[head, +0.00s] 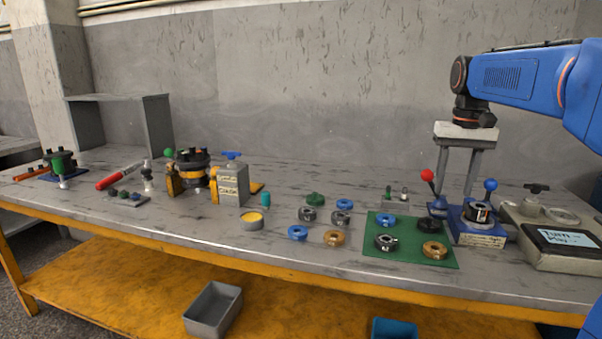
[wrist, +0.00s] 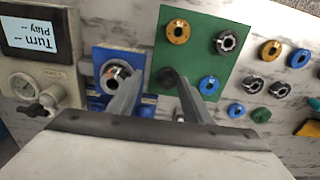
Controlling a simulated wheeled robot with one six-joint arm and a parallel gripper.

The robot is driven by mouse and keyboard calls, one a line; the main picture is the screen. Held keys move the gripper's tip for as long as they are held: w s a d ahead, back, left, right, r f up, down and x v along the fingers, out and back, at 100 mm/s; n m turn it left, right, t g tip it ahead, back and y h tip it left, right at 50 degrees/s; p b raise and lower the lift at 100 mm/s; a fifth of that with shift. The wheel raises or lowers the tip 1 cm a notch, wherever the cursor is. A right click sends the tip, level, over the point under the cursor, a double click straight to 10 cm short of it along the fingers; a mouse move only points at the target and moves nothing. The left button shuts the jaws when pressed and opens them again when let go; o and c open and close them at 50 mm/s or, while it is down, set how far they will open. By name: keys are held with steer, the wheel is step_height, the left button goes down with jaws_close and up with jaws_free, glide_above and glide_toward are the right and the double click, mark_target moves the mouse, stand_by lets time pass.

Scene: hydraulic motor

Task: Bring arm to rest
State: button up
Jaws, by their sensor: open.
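My blue arm (head: 520,75) reaches in from the right, over the right end of the workbench. My gripper (head: 455,190) points down with its two grey fingers apart and nothing between them. In the head view it appears just above and behind a blue fixture (head: 482,238) with a red-knobbed and a blue-knobbed lever. The wrist view shows the spread fingers (wrist: 155,80) over the fixture and the edge of the green mat (wrist: 208,18). A dark ring-shaped part (head: 428,225) on the mat is partly hidden by a finger in the wrist view.
The green mat (head: 410,258) carries several ring parts, with more rings on bare bench to its left. A gauge box with a display (head: 570,238) stands at the right end. A grey block (head: 232,182) and yellow-black assembly (head: 190,165) stand mid-left. Grey wall rises behind.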

steer(key=s+a+f+n+t, duration=0.1)
steer(key=s+a+f, duration=0.2)
steer(key=s+f, duration=0.4)
steer(key=s+a+f+n+t, duration=0.1)
steer(key=s+f, duration=0.5)
steer(key=s, duration=0.6)
steer(key=s+a+f+t, duration=0.2)
steer(key=s+a+f, duration=0.2)
steer(key=s+f, duration=0.3)
steer(key=s, duration=0.2)
steer(key=shift+s+a+f+n, duration=0.3)
steer(key=shift+s+f+n, duration=0.05)
steer(key=shift+s+n, duration=0.05)
